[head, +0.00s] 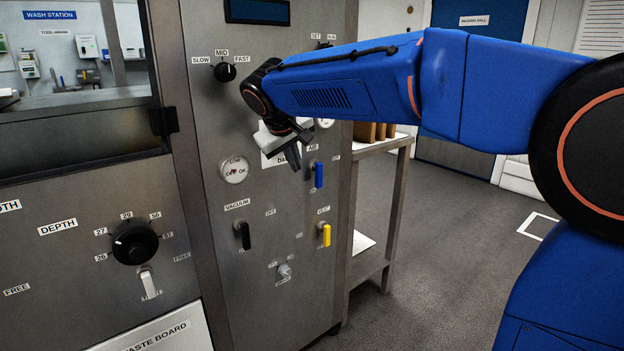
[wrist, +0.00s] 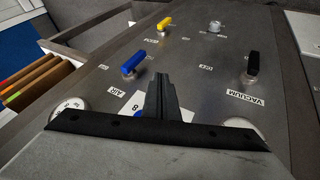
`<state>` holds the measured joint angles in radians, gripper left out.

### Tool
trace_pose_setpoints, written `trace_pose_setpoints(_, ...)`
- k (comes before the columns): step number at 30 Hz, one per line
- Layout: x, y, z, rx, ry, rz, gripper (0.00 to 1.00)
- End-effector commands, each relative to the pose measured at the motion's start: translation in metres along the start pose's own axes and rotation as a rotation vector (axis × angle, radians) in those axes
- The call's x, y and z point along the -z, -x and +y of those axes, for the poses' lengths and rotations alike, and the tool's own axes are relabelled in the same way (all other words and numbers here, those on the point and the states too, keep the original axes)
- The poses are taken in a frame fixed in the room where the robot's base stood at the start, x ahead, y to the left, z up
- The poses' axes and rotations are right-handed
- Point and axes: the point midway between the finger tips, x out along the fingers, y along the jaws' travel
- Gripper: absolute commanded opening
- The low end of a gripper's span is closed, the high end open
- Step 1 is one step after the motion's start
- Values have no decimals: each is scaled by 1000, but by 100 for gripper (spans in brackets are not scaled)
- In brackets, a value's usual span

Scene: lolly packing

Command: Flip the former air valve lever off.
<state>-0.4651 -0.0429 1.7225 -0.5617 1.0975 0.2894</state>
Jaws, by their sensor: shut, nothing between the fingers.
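The blue lever (head: 318,175) sits under the AIR label on the grey machine panel. It hangs straight down in the head view; the small position labels by it are too small to read surely. In the wrist view the blue lever (wrist: 133,64) stands left of and beyond my fingers. My gripper (head: 295,160) is shut and empty, in front of the panel, just left of and slightly above the blue lever. In the wrist view the closed fingers (wrist: 162,98) point at the panel between the blue and black levers. They appear apart from the blue lever.
A black VACUUM lever (head: 243,236) and a yellow lever (head: 325,235) sit lower on the panel, with a small grey knob (head: 285,271) below. A round gauge (head: 234,170) is left of my gripper. A speed knob (head: 225,72) is above. A side table (head: 385,146) stands right.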

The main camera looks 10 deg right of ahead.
Motion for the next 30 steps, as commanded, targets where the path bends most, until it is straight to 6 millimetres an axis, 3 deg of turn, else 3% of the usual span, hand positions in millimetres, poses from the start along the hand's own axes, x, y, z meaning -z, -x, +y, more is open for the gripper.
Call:
trace_pose_setpoints(8, 0, -14, 0, 0, 0, -3, 0)
trace_pose_setpoints(23, -1, -100, 0, 0, 0, -4, 0)
trace_pose_setpoints(30, 0, -114, 26, -1, -3, -1, 0)
